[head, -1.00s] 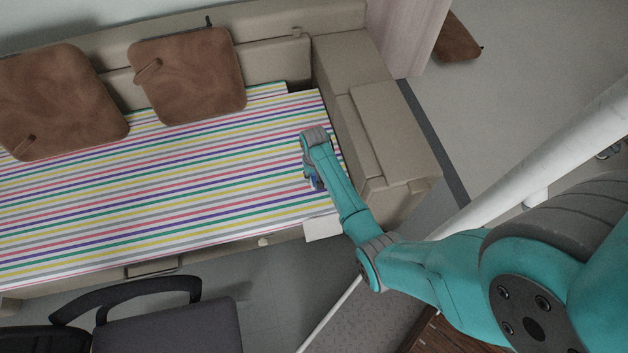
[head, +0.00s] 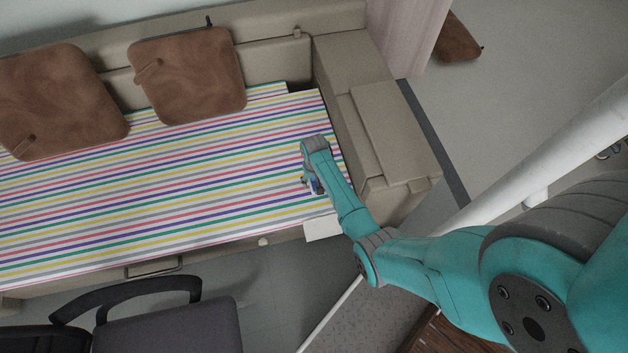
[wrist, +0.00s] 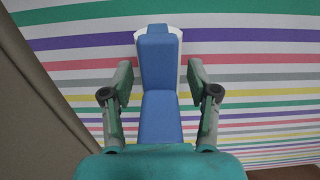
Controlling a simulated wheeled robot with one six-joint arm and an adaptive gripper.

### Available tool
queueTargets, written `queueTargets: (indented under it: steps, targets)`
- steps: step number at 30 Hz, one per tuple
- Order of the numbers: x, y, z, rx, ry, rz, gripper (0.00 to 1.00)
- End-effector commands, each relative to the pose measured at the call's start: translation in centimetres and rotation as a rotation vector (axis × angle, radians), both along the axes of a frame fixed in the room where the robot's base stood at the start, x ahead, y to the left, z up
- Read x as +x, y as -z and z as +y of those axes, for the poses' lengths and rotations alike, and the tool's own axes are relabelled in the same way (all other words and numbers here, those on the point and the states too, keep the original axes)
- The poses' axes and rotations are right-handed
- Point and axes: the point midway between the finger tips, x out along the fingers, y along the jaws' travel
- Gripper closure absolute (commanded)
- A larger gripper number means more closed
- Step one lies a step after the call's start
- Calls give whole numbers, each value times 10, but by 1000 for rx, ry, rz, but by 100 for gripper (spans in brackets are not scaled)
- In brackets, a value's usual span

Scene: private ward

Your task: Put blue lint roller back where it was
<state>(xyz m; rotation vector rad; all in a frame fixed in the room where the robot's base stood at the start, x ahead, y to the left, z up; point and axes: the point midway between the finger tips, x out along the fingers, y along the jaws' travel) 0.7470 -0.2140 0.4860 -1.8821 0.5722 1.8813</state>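The blue lint roller (wrist: 160,75) lies between the two fingers of my gripper (wrist: 160,78) in the wrist view. It has a blue body and a white edge at its far end. The fingers stand on either side of it with a narrow gap showing on each side, so the gripper looks open around it. Behind it is the striped sheet (wrist: 250,52); I cannot tell whether the roller touches the sheet. In the head view my gripper (head: 312,186) is over the right end of the striped sofa bed (head: 200,180), and my arm hides most of the roller.
The sofa's beige armrest (head: 385,130) rises close to the right of my gripper. Two brown cushions (head: 188,75) (head: 60,100) lean on the backrest. A dark chair (head: 170,325) stands in front. The middle of the striped sheet is clear.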

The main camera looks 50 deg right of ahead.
Motion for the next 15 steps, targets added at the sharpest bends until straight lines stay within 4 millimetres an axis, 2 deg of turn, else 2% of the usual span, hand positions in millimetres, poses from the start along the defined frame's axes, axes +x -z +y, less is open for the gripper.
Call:
queueTargets:
  steps: [8,11,15]
  targets:
    - [0,-9,0,-1,0,-1,40]
    - [1,-22,0,-2,0,-2,40]
    - [0,-49,0,-1,0,-4,40]
